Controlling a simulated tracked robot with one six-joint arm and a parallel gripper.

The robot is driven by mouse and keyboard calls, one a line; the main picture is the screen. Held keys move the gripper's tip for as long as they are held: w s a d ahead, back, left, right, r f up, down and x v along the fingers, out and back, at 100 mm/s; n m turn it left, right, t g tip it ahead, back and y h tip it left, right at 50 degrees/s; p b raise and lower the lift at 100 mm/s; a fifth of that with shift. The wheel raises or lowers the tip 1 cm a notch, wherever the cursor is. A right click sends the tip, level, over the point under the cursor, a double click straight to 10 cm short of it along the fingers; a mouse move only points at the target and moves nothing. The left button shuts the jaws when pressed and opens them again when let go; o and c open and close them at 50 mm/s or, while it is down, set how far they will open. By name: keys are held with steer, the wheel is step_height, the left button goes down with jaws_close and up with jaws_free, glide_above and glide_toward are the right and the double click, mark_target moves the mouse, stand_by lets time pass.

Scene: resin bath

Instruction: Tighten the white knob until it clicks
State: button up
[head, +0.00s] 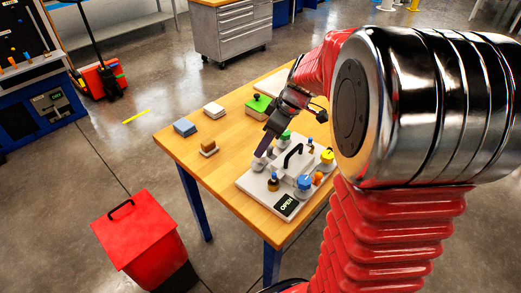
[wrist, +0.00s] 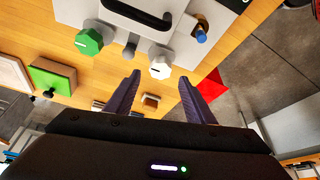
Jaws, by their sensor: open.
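The white knob (wrist: 160,66) shows in the wrist view at the edge of a pale unit, just ahead of and between my fingertips. My gripper (wrist: 160,77) is open, with one dark purple finger on each side and nothing held. In the head view, my gripper (head: 262,151) points down at the white knob (head: 258,164), on the near left of the pale unit (head: 250,183). Whether the fingers touch the knob, I cannot tell. A display (head: 287,205) on the unit reads OPEN.
The unit has a black handle (head: 293,155), a green knob (head: 284,136), a blue knob (head: 305,182) and a yellow knob (head: 327,156). Small blocks and a green box (head: 257,106) lie on the wooden table (head: 190,165). A red bin (head: 138,237) stands at the left.

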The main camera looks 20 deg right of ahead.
steer(key=shift+x, duration=2.2)
steer(key=shift+c, duration=0.7)
steer(key=c, duration=0.9)
